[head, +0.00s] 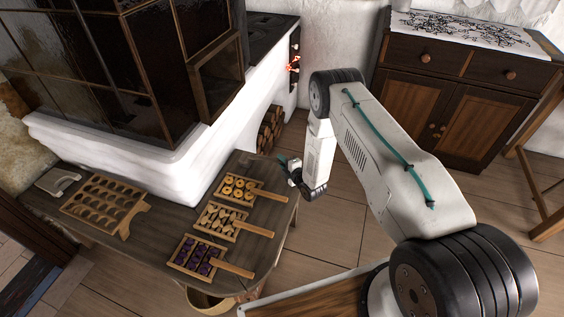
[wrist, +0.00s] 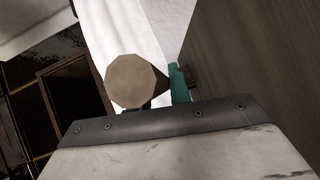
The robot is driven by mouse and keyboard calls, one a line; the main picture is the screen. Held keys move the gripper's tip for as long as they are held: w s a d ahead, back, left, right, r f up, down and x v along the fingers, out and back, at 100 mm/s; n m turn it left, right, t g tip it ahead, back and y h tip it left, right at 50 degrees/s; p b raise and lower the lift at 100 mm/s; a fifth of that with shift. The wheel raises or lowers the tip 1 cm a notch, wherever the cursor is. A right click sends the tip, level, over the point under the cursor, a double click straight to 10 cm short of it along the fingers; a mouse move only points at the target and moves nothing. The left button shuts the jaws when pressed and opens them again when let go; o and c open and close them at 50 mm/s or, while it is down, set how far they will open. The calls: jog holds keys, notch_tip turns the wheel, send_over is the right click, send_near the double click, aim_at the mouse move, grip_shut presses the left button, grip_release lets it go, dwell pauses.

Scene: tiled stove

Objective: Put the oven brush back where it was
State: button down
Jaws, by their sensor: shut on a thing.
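My gripper (head: 288,164) is low beside the white stove wall, just past the bench's far right corner in the head view. In the wrist view its teal fingers (wrist: 179,88) are shut on the oven brush. The brush's pale wooden handle (wrist: 135,82) shows end-on, as a many-sided face between the fingers. I cannot make the brush out in the head view.
A dark wooden bench (head: 150,235) carries several trays of small pieces, with handles toward the right. Firewood (head: 270,128) fills a niche in the stove (head: 190,150). A wooden cabinet (head: 450,100) stands at the back right. The plank floor (head: 330,220) between is clear.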

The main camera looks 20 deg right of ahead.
dwell(0.3)
jog(key=c, duration=1.2)
grip_release()
jog(key=shift+f, duration=0.1)
jog(key=shift+v, duration=3.85)
jog(key=s+d, duration=0.5)
jog(key=d, duration=0.2)
jog(key=shift+s+d, duration=0.15)
jog(key=shift+d, duration=0.05)
